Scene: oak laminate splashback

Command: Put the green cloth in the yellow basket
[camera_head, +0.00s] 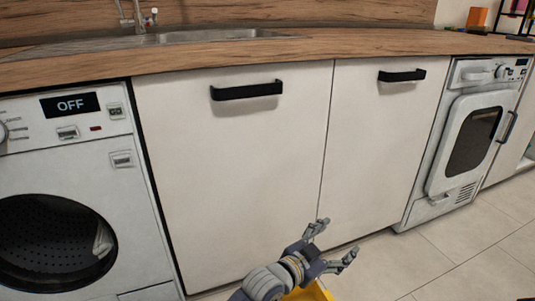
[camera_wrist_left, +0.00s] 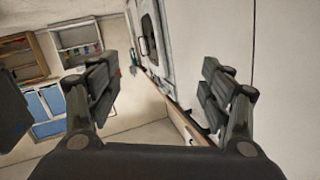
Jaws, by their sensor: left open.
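My left gripper (camera_head: 336,241) is open and empty in front of the white cabinet doors, low in the head view. Its spread fingers also show in the left wrist view (camera_wrist_left: 158,95), with nothing between them. Part of a yellow basket (camera_head: 314,292) shows at the bottom edge of the head view, below and partly behind my left gripper. Its inside is hidden. I cannot make out a green cloth in either view. A pale, whitish piece of something (camera_head: 103,241) shows inside the dark washer drum. My right gripper is not in view.
A washing machine (camera_head: 72,148) marked OFF stands at the left. White cabinets with black handles (camera_head: 246,91) fill the middle under a wooden counter (camera_head: 330,45) with a sink (camera_head: 210,36). A second white machine (camera_head: 470,140) stands at the right. The tiled floor (camera_head: 440,255) is clear at lower right.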

